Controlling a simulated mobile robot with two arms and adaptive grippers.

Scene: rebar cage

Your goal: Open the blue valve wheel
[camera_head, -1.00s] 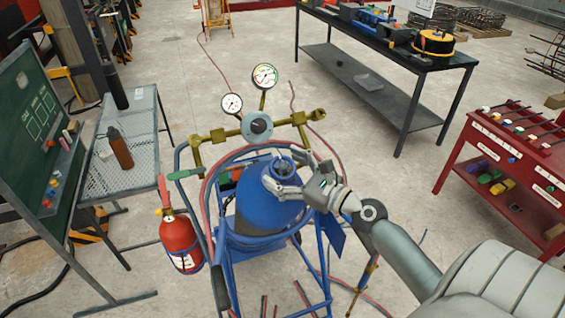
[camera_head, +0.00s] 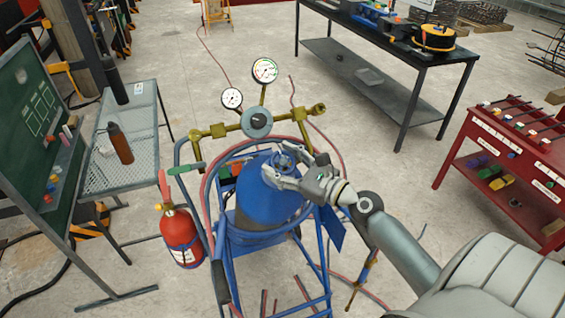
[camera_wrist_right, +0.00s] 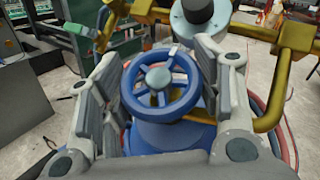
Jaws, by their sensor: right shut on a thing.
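The blue valve wheel (camera_head: 283,160) tops the blue gas cylinder (camera_head: 262,200), which stands in a blue cart frame. In the right wrist view the wheel (camera_wrist_right: 158,78) is a blue spoked ring with a grey hub, facing the camera. My right gripper (camera_head: 288,165) is at the wheel, with one finger on each side of the rim. In the right wrist view the gripper (camera_wrist_right: 158,62) has its fingers left and right of the wheel and is shut on it. The fingers partly hide the wheel's sides. My left gripper is not in view.
Brass pipes and two gauges (camera_head: 264,70) stand just behind the wheel. A red fire extinguisher (camera_head: 181,238) hangs at the cart's left. A mesh table (camera_head: 140,150) is at left, a black workbench (camera_head: 375,90) at back right, and a red cart (camera_head: 500,150) at right.

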